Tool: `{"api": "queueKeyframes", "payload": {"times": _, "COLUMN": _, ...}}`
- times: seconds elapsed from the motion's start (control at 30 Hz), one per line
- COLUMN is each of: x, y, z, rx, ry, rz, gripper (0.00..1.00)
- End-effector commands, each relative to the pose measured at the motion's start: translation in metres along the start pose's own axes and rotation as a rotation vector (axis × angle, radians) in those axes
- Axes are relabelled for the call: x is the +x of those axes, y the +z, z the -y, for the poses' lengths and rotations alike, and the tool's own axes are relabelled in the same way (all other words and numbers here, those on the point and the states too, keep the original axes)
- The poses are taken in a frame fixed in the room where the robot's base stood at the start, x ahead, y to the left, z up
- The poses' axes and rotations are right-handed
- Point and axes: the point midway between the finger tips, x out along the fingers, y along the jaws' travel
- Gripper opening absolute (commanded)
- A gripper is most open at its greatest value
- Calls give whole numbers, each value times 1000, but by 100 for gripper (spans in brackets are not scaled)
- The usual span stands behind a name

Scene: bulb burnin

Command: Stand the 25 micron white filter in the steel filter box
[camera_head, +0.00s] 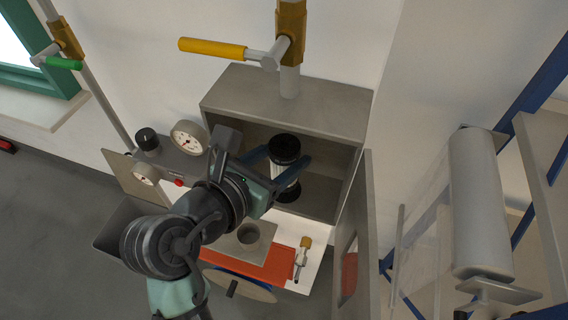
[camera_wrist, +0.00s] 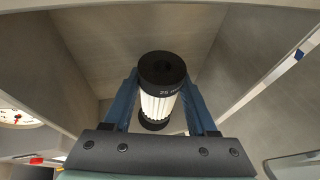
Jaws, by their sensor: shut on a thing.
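The white filter (camera_wrist: 158,104) has a pleated white body and black end caps, and the upper cap reads "25" with part of the marking cut off. My gripper (camera_wrist: 160,100) is shut on it, with one blue finger on each side. In the head view my gripper (camera_head: 283,162) holds the filter (camera_head: 286,172) upright at the open front of the steel filter box (camera_head: 290,104). The filter's top cap is inside the box opening. I cannot tell whether its lower cap touches the box floor.
The box door (camera_head: 362,235) stands open on the right. Gauges (camera_head: 188,137) are at the left. A yellow-handled valve (camera_head: 212,47) is above the box.

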Motion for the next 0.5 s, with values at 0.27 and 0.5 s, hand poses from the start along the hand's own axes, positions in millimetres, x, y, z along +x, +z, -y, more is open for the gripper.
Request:
{"api": "queueKeyframes", "payload": {"times": 0.27, "x": 15, "y": -30, "z": 0, "rx": -4, "ry": -3, "rz": -2, "gripper": 2}}
{"api": "queueKeyframes", "payload": {"times": 0.5, "x": 17, "y": -32, "z": 0, "rx": 0, "ry": -1, "rz": 0, "gripper": 2}}
